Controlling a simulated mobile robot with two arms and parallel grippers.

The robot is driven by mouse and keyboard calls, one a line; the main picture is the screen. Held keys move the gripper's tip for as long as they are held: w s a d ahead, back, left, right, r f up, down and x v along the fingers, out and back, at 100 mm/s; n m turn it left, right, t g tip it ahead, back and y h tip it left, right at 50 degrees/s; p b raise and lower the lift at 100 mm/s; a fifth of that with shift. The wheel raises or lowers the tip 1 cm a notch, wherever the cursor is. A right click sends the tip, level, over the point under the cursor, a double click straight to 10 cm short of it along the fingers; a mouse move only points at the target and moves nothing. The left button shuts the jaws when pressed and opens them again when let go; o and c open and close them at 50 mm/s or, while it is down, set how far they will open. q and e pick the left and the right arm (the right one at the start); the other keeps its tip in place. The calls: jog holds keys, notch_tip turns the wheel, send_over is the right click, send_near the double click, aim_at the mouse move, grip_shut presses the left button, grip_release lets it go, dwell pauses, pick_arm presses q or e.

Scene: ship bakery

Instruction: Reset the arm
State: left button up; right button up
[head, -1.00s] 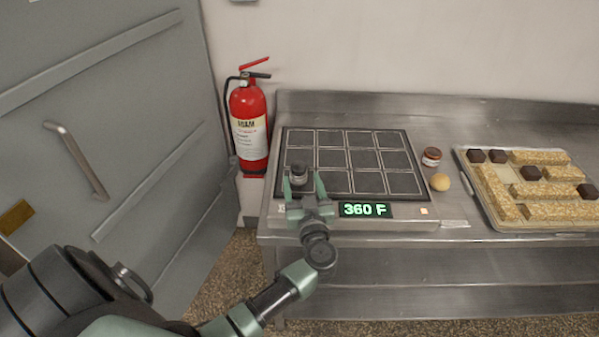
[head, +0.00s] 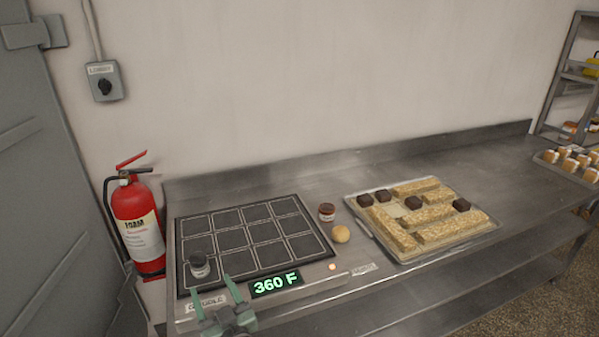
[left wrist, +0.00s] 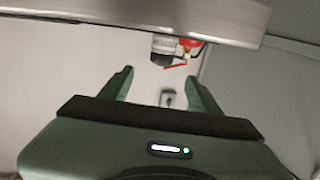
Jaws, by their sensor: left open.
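My left gripper (head: 220,301) is open and empty in the head view, low at the front left edge of the griddle (head: 330,254). The griddle's green display (head: 275,284) reads 360 F. My right gripper is not in view.
A red fire extinguisher (head: 137,222) stands left of the griddle. A tray (head: 480,238) with bars and dark cubes lies further right. A wall switch (head: 105,82) is at upper left.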

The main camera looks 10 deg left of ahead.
pick_arm(q)
jog(key=d+r+m+t+h, duration=0.3)
jog(key=d+r+m+h, duration=0.15)
jog(key=d+h, duration=0.3)
jog(key=d+r+m+t+h, duration=0.4)
jog(key=d+m+h, duration=0.1)
jog(key=d+h, duration=0.25)
jog(key=s+d+f+m+g+h, duration=0.5)
jog(key=s+d+f+g, duration=0.2)
jog(key=s+f+g, duration=0.1)
jog(key=s+a+f+n+g+y, duration=0.2)
jog(key=s+a+f+g+y, duration=0.25)
jog(key=s+a, duration=0.35)
jog(key=s+a+f+n+g+y, duration=0.25)
jog(key=s+a+f+g, duration=0.2)
jog(key=s, duration=0.45)
notch_tip(320, 180, down, 28)
jog(key=s+g, duration=0.1)
jog(key=s, duration=0.1)
jog(key=s+a+f, duration=0.2)
jog(key=s+f, duration=0.6)
jog(key=s+a+f+g+y+b, duration=0.1)
jog(key=s+f, duration=0.7)
jog(key=s, duration=0.1)
jog(key=shift+a+f+m, duration=0.25)
jog(key=shift+a+m, duration=0.1)
jog(key=shift+m, duration=0.05)
jog(key=shift+o, duration=0.4)
